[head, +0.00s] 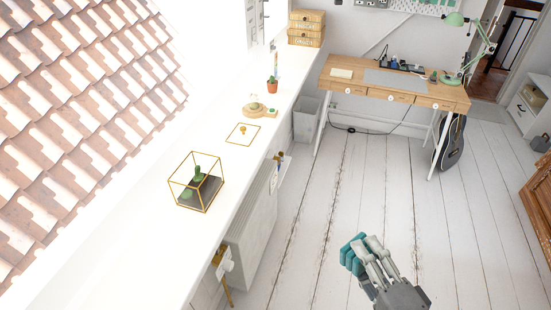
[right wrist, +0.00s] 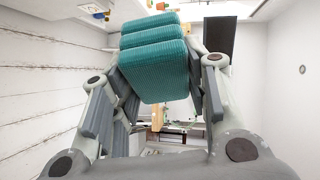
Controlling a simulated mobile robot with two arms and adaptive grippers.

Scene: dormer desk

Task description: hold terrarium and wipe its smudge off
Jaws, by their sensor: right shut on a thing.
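The terrarium (head: 207,189) is a clear box with a gold frame, a dark base and green cacti inside. It stands upright on the white ledge (head: 150,235) at the left in the head view. I cannot make out a smudge on it at this size. My right gripper (head: 368,251) is at the lower right, over the floor and well apart from the terrarium. It is shut on a teal ribbed cloth (head: 350,252), which looks folded. In the right wrist view the cloth (right wrist: 155,65) sits between the two fingers. My left gripper is not in view.
Farther along the ledge are a gold square frame (head: 243,133), a wooden piece (head: 257,110), a small potted cactus (head: 272,86) and wicker boxes (head: 306,28). A radiator (head: 255,225) stands below the ledge. A wooden desk (head: 395,85) is at the back; the floor between is clear.

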